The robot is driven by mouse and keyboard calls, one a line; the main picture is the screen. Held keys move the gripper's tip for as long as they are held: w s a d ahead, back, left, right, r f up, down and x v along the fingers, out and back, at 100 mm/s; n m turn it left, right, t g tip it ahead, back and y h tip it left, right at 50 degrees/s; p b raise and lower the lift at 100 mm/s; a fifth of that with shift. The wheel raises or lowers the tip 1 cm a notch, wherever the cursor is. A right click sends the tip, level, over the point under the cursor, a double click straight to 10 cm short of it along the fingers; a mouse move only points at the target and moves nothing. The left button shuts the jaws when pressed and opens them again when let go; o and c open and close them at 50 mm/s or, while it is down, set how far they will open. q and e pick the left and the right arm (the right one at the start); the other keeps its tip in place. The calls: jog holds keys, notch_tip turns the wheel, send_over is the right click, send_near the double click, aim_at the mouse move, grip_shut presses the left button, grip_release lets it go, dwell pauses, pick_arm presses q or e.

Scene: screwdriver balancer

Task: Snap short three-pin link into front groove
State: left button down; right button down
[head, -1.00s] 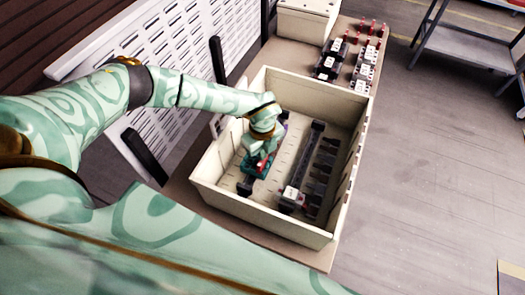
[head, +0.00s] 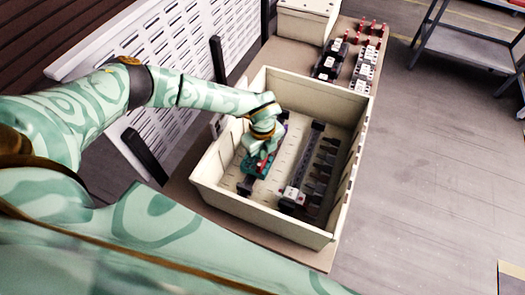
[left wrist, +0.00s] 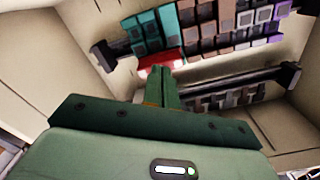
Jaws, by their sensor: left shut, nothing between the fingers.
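A short red link (left wrist: 160,62) lies against the lower edge of the teal terminal blocks (left wrist: 155,32) in the left wrist view. I cannot tell how deep its pins sit, or which groove it is in. My left gripper (left wrist: 165,78) is shut and empty, its fingertips right at the link; I cannot tell whether they touch it. In the head view my left gripper (head: 259,162) reaches down into the box over the left row, beside a small patch of red. The wrist hides part of that row. My right gripper is not in view.
The deep cream box (head: 213,198) has high walls around the gripper. A second rail with dark blocks (head: 325,160) runs to the right of the left row. Several red pieces (head: 372,26) and labelled black and white parts stand on the table behind the box.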

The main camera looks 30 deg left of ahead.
pick_arm(q)
jog(key=shift+f, duration=0.25)
dwell(0.8)
notch_tip(320, 180, up, 5)
jog(key=p, duration=0.4)
jog(key=shift+p, duration=0.35)
jog(key=shift+r+p, duration=0.35)
notch_tip(320, 180, up, 14)
jog(key=p, duration=1.3)
jog(key=shift+p, duration=0.3)
